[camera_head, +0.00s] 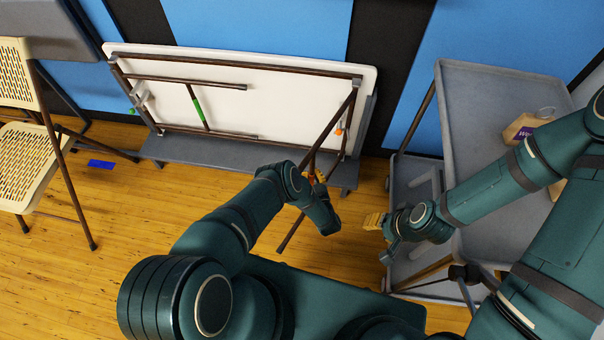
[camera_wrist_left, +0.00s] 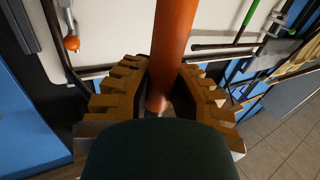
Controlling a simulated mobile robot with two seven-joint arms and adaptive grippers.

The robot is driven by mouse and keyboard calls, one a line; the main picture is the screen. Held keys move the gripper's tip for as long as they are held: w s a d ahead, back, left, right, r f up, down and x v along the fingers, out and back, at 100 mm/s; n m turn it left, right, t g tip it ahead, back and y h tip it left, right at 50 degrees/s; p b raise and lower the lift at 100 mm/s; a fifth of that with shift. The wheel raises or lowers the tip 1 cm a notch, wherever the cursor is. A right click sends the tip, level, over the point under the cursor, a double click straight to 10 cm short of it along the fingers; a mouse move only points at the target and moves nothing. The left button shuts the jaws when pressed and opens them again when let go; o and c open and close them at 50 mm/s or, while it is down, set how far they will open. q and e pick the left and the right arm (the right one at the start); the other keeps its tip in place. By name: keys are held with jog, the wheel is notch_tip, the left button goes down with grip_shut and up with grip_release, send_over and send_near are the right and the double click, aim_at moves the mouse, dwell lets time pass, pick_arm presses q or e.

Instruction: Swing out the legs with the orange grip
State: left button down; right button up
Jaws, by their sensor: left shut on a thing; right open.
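A white folding table (camera_head: 290,105) stands on its long edge against the blue wall, its underside facing me. One brown leg set, with a green grip (camera_head: 198,109), lies folded against the underside at the left. The other leg set (camera_head: 331,124) at the right is angled out from the underside towards the floor in front. My left gripper (camera_head: 314,180) is shut around the orange grip, which runs between its fingers in the left wrist view (camera_wrist_left: 174,45). An orange knob (camera_head: 338,131) sits by the right legs. My right gripper (camera_head: 373,221) is open and empty, left of the cart.
A grey ledge (camera_head: 215,153) runs under the table. Beige folding chairs (camera_head: 32,165) stand at the left.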

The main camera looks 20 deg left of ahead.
aim_at(312, 164)
pick_arm(q)
jog(key=shift+s+f, duration=0.25)
jog(key=shift+s, duration=0.15)
jog(key=c, duration=0.9)
grip_release()
jog(key=shift+r, duration=0.1)
jog(key=shift+o, duration=0.2)
jog(key=shift+w, duration=0.1)
jog(key=shift+r, duration=0.1)
jog(key=shift+w+r, duration=0.1)
jog(key=shift+r, duration=0.3)
notch_tip(312, 164, up, 9)
jog(key=shift+c, duration=0.4)
